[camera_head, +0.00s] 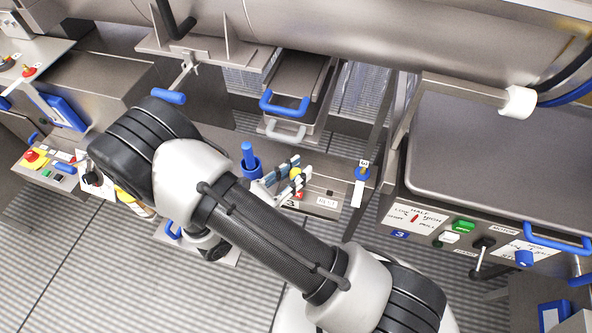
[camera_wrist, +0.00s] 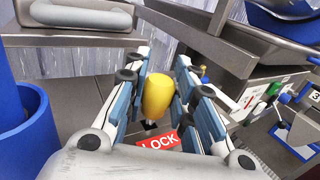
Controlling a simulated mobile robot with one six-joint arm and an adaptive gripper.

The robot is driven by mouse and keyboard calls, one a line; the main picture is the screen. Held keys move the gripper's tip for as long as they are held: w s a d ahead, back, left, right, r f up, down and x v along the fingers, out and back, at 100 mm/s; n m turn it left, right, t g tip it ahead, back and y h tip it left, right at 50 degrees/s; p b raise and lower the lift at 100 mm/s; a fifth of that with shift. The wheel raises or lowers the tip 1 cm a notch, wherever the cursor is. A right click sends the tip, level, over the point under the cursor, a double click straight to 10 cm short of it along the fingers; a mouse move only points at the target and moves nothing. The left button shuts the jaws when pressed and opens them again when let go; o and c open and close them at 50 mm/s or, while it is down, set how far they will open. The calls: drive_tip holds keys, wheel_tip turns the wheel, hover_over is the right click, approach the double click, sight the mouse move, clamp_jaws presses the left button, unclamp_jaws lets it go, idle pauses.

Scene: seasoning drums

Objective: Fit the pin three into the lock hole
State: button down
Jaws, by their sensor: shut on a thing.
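My gripper (camera_wrist: 166,92) is shut on the yellow handle of a pin, pin three (camera_wrist: 158,97), which stands nearly upright between the fingers. In the head view my gripper (camera_head: 284,174) is over the small grey panel, with the yellow handle (camera_head: 296,173) at its fingertips.
A blue cup with a blue rod (camera_head: 250,162) stands left of my gripper; the cup's wall (camera_wrist: 28,135) fills the left of the wrist view. A blue piece with a white tag (camera_head: 360,180) is to the right. A blue-handled drawer (camera_head: 287,104) is behind.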

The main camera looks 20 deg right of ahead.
drive_tip(key=shift+f+b, duration=0.3)
drive_tip(key=shift+f, duration=0.2)
drive_tip(key=c, duration=1.3)
unclamp_jaws()
drive_tip(key=shift+r, duration=0.1)
drive_tip(key=v, duration=1.2)
